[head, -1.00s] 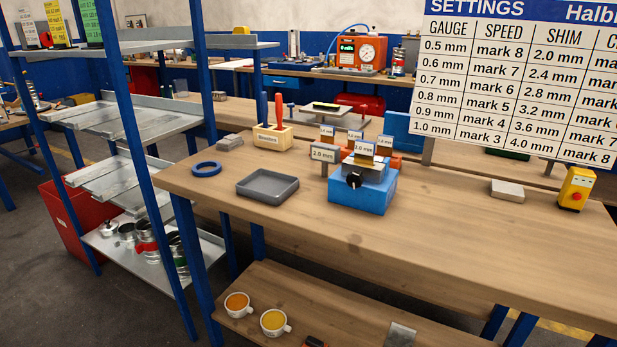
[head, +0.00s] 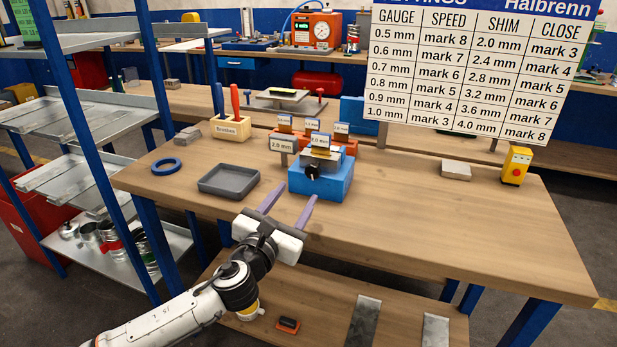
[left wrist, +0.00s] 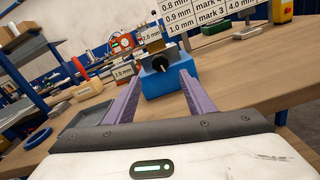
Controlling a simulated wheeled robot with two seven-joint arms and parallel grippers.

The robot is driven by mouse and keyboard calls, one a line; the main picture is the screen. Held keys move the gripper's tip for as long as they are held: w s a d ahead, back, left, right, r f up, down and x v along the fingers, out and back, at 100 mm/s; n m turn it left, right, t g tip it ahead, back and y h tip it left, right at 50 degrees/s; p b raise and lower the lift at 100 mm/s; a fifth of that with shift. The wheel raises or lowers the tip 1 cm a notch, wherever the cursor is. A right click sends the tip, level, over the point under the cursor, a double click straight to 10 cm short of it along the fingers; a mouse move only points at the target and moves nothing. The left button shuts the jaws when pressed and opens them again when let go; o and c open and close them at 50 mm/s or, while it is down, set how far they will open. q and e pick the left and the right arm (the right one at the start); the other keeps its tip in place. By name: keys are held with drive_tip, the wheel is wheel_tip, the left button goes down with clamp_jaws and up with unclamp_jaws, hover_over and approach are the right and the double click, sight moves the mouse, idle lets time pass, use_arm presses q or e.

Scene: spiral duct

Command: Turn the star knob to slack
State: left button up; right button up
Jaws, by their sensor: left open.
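The dark star knob (head: 312,172) sits on the front face of a blue block (head: 330,182) on the wooden bench. It also shows in the left wrist view (left wrist: 160,63), straight ahead beyond my fingers, with a pale mark on it. My left gripper (head: 290,203) is open and empty, with its two purple fingers pointing at the blue block from the near side. In the left wrist view the fingers (left wrist: 156,100) stand apart on either side of the block, short of the knob. My right gripper is not in view.
A grey tray (head: 228,180) lies left of the block, with a blue ring (head: 166,166) beyond it. A tool holder (head: 231,128), a yellow box with a red button (head: 516,166) and a settings board (head: 470,70) stand around.

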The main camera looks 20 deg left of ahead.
sight(311, 174)
use_arm(q)
drive_tip(key=w, duration=0.9)
drive_tip(key=shift+d, duration=0.2)
drive_tip(key=c, duration=1.1)
